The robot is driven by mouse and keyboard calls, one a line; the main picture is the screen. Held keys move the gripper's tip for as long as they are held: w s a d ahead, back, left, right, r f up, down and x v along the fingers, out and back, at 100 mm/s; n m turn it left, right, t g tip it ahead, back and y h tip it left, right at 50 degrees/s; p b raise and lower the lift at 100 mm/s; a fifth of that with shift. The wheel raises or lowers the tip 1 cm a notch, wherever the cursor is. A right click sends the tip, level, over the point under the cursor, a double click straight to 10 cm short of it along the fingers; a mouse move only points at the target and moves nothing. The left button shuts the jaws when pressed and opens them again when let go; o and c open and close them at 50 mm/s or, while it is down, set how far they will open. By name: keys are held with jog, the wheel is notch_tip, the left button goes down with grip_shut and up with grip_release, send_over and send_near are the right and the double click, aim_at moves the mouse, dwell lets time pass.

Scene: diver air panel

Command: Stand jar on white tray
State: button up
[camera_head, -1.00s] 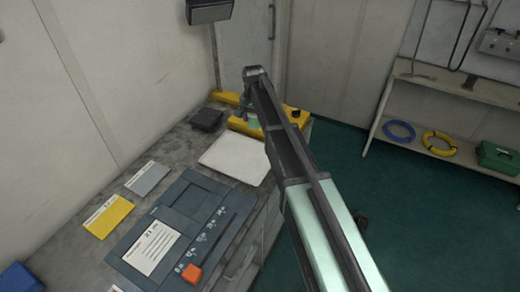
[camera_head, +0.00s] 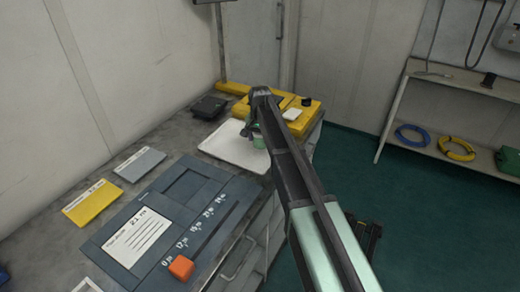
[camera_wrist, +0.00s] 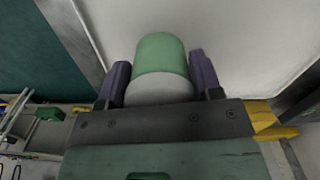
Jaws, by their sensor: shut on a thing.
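My gripper (camera_wrist: 159,66) is shut on a green jar (camera_wrist: 160,52) with a pale grey end, one dark finger on each side. In the head view the jar (camera_head: 260,142) shows partly beside my gripper (camera_head: 252,130), and my arm hides part of it. The white tray (camera_head: 226,148) lies on the grey counter; the jar is over its back right part in the picture. The tray also fills much of the wrist view (camera_wrist: 250,35). I cannot tell whether the jar touches the tray.
A yellow case (camera_head: 308,121) stands behind the tray, and a black box (camera_head: 208,107) at its back left. In front lies a blue-grey board (camera_head: 165,205) with an orange block (camera_head: 181,267). Yellow (camera_head: 92,202) and grey (camera_head: 140,164) cards lie left. The counter's right edge is close.

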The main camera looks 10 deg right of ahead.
notch_tip(320, 180, down, 3)
jog(key=shift+r+b, duration=0.2)
jog(key=shift+b, duration=0.2)
jog(key=shift+r+p, duration=0.3)
jog(key=shift+r, duration=0.05)
jog(key=shift+f, duration=0.25)
jog(key=o, duration=1)
notch_tip(320, 180, up, 13)
jog(key=p, duration=1.2)
jog(key=shift+f, duration=0.1)
jog(key=s+n, duration=0.6)
jog(key=s, duration=2.6)
jog(key=shift+f, duration=0.15)
